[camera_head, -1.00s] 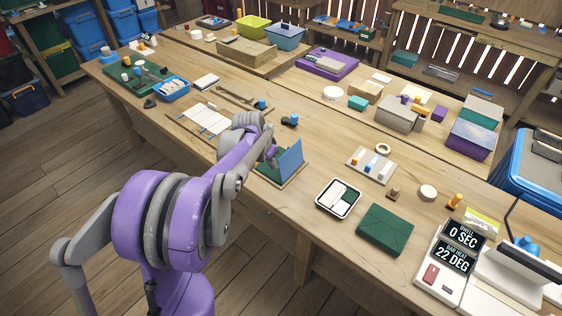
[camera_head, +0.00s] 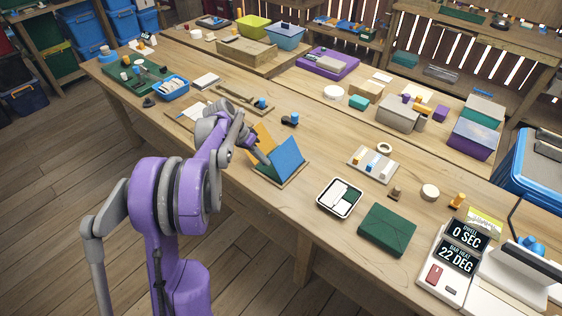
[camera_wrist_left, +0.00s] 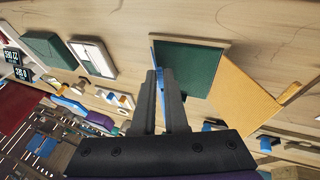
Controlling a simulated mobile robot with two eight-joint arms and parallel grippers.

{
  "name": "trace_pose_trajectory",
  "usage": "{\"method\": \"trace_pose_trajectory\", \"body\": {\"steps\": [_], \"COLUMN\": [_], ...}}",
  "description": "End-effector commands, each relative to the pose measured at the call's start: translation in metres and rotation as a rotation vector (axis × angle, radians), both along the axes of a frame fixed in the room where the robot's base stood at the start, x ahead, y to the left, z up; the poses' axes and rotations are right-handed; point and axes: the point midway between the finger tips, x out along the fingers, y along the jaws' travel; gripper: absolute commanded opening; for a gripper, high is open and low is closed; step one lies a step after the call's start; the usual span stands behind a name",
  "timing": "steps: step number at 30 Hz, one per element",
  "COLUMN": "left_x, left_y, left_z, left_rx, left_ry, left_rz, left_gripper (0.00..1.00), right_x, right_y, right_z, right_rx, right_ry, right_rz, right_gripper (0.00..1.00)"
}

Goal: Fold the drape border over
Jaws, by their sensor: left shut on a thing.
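The drape piece lies on a thin wooden board (camera_head: 294,178) near the front edge of the table. Its blue border flap (camera_head: 286,158) stands up at a slant. An orange flap (camera_head: 263,136) stands tilted behind it, and it also shows in the left wrist view (camera_wrist_left: 243,95). A dark green panel (camera_wrist_left: 187,66) lies between them in the left wrist view. My left gripper (camera_head: 265,160) is at the blue flap's left edge. In the left wrist view its fingers (camera_wrist_left: 162,75) are shut on the blue flap, seen edge-on as a thin strip. My right gripper is not in view.
A white-rimmed tray (camera_head: 339,198) and a green folded packet (camera_head: 386,230) lie to the right. A grey-white tray (camera_head: 371,165) with small blocks is behind them. A heater display unit (camera_head: 447,265) stands at the far right. Small blue-topped parts (camera_head: 290,120) lie behind the board.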

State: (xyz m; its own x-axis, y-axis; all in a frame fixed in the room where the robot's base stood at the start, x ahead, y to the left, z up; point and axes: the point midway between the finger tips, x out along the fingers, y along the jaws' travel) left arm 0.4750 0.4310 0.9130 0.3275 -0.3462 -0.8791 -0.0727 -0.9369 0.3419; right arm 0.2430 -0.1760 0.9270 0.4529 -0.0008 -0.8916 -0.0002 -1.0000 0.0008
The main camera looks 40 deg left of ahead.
Motion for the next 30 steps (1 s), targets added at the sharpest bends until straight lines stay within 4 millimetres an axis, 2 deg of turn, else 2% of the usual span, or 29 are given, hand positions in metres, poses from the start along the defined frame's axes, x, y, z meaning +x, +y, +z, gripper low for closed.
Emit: {"method": "trace_pose_trajectory", "body": {"steps": [8, 18, 30], "left_x": [0.0, 0.001, 0.002], "left_y": [0.0, 0.02, 0.023], "left_z": [-0.001, -0.015, -0.015], "left_rx": [-0.006, -0.179, -0.212], "left_ry": [0.003, 0.014, 0.015], "left_rz": [-0.002, -0.009, -0.013], "left_gripper": [0.0, 0.0, 0.0], "right_x": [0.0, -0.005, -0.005], "right_y": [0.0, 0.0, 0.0], "right_z": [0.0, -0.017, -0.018], "right_rx": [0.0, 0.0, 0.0], "right_ry": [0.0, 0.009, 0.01], "right_rz": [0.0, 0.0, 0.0], "right_gripper": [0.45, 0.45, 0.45]}}
